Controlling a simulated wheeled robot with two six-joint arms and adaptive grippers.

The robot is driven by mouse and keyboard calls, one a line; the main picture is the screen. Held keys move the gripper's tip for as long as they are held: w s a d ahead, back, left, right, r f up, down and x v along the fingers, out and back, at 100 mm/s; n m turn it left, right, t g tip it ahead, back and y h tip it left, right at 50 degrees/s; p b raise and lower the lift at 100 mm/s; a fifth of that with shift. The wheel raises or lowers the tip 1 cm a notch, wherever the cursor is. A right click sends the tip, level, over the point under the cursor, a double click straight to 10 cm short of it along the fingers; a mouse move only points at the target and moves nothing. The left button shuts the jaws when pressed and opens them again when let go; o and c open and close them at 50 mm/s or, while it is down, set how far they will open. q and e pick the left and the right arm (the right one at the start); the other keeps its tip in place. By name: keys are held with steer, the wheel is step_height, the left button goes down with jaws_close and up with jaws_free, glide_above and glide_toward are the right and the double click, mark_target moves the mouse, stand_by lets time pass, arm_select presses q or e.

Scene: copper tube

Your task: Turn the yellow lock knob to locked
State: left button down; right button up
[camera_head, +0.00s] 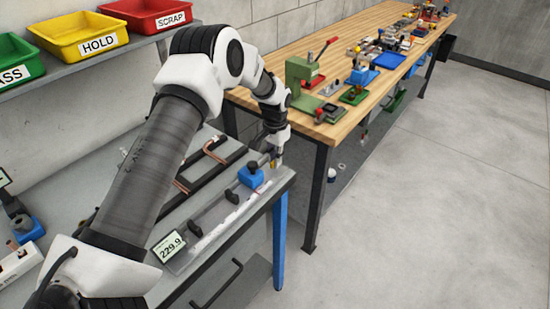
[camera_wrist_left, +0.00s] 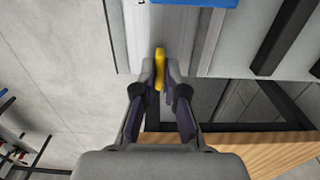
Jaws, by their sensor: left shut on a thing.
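The yellow lock knob (camera_wrist_left: 160,54) stands upright between the two fingertips of my left gripper (camera_wrist_left: 160,74) in the left wrist view. The fingers are shut on it from both sides. Its top sticks out beyond the fingertips. In the head view my left gripper (camera_head: 276,158) is at the far right end of the grey measuring fixture, just past the blue block (camera_head: 251,177). Only a small bit of the knob shows there, so its turned position is hard to read. My right gripper is not in view.
The fixture has a display (camera_head: 168,246) reading 229.9 and black clamps. A black rack (camera_head: 205,162) with copper tubes lies behind it. A wooden workbench (camera_head: 275,61) with several tools stands beyond. Red, yellow and green bins sit on a shelf at upper left.

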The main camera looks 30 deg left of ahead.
arm_select(q)
steer(key=shift+s+f, duration=0.15)
steer(key=shift+f, duration=0.05)
steer(key=c, duration=1.2)
jaws_free()
steer(key=shift+c, duration=0.2)
steer(key=shift+w, duration=0.2)
steer(key=shift+r, duration=0.1)
step_height(320, 180, up, 12)
